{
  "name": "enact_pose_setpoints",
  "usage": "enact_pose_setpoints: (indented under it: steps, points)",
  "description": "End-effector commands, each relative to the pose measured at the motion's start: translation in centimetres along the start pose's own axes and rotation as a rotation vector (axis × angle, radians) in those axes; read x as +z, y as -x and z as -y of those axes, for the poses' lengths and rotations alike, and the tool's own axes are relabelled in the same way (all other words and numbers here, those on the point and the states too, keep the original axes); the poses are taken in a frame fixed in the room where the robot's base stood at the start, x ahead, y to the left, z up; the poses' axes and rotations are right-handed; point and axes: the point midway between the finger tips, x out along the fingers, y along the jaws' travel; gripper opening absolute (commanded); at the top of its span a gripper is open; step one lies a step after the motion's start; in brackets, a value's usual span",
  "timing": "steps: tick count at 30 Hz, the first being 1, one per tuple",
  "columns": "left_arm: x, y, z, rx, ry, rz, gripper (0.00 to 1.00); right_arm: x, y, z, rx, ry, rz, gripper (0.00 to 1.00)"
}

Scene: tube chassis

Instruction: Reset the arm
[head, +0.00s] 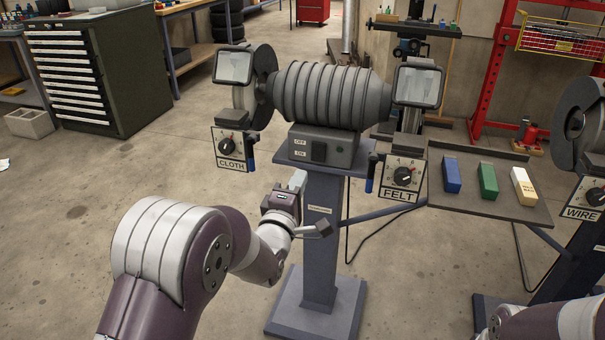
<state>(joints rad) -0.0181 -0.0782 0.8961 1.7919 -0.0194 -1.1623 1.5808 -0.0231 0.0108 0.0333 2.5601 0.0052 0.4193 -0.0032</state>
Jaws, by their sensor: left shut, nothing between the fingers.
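My left arm reaches in from the bottom left, bent at a purple and white joint. My left gripper (298,182) is shut and empty. In the picture it lies in front of the grey pedestal (320,240) of a bench buffing machine, just below the machine's switch box (325,148). I cannot tell whether it touches the pedestal. Part of my right arm shows at the bottom right edge; its gripper is out of view.
The grey buffing machine (325,95) has dials marked CLOTH (231,147) and FELT (402,177). A shelf (450,202) holds blue, green and yellowish bars. A WIRE machine dial (592,193) is at right. A drawer cabinet (95,70) stands back left.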

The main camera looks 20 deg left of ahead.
Motion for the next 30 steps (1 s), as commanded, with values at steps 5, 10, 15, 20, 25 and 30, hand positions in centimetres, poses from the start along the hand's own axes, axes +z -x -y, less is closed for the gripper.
enact_pose_setpoints:
  steps: [5, 10, 15, 20, 25, 30]
  points:
    - [0.0, 0.1, 0.0, 0.0, 0.0, 0.0, 0.0, 0.0, 0.0, 0.0, 0.0, 0.0, 0.0, 0.43]
    - [0.0, 0.1, 0.1, -0.002, -0.022, 0.0, 0.0, 0.0, 0.0, 0.0, 0.0, 0.0, 0.0, 0.43]
    - [-0.1, 2.5, 7.4, -0.367, -0.445, 0.078, 0.0, 0.0, 0.0, 0.0, 0.0, 0.0, 0.0, 0.43]
    - [-0.1, 12.4, 14.0, -0.893, -0.956, 0.5, 0.0, 0.0, 0.0, 0.0, 0.0, 0.0, 0.0, 0.43]
    - [0.1, 23.5, 14.5, -1.165, -1.176, 1.026, 0.0, 0.0, 0.0, 0.0, 0.0, 0.0, 0.0, 0.43]
    - [0.3, 27.7, 10.3, -1.215, -1.201, 1.205, 0.0, -0.1, 1.5, 0.0, 0.0, 0.0, 0.002, 0.43]
